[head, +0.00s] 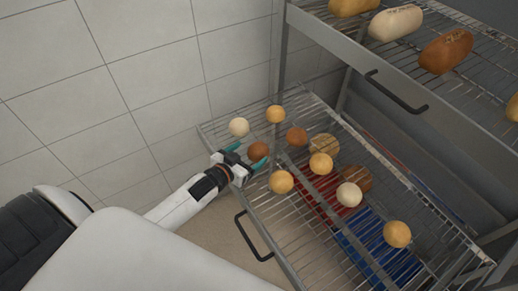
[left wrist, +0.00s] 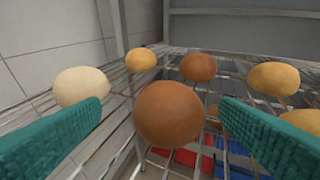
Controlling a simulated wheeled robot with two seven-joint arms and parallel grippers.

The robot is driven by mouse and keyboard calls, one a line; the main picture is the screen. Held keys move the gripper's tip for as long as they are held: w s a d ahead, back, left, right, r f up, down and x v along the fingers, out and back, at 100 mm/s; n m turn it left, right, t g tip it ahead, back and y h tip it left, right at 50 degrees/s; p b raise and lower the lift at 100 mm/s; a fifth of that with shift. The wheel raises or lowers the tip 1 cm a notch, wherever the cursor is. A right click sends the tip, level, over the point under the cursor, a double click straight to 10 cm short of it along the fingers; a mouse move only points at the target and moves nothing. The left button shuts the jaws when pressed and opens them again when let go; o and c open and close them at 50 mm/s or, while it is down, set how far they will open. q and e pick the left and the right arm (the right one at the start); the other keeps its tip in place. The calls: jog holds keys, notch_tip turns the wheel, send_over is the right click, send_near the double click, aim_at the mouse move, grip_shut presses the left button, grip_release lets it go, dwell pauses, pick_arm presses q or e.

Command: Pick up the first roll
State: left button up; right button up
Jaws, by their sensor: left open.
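Several round rolls lie on a pulled-out wire rack (head: 222,127) in the head view. My left gripper (head: 249,155) is open at the rack's left side, with its teal fingers on either side of a brown roll (head: 258,150). In the left wrist view this brown roll (left wrist: 169,113) sits between the two fingers, with gaps to both. A pale roll (head: 239,127) lies just beyond one finger and also shows at the left of the left wrist view (left wrist: 81,86). A golden roll (head: 282,182) lies near the other finger. My right gripper is not in view.
Other rolls stand close behind, including a golden one (head: 276,114) and a brown one (head: 297,137). An upper rack (head: 345,42) with loaves overhangs at the right. A tiled wall (head: 130,70) stands on the left. Red and blue crates (head: 372,240) show below the wires.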

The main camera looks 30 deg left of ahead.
aim_at(262, 148)
pick_arm(q)
jog(key=shift+w+d+f, duration=0.1)
jog(key=shift+w+f, duration=0.05)
jog(key=shift+w, duration=0.4)
jog(key=shift+w+f, duration=0.15)
jog(key=shift+w, duration=0.1)
jog(key=x, duration=0.2)
jog(key=d+p+x, duration=0.1)
jog(key=x, duration=0.1)
jog(key=shift+f, duration=0.15)
jog(key=shift+w+f, duration=0.2)
jog(key=shift+w, duration=0.25)
jog(key=shift+s, duration=0.1)
jog(key=c, duration=1.1)
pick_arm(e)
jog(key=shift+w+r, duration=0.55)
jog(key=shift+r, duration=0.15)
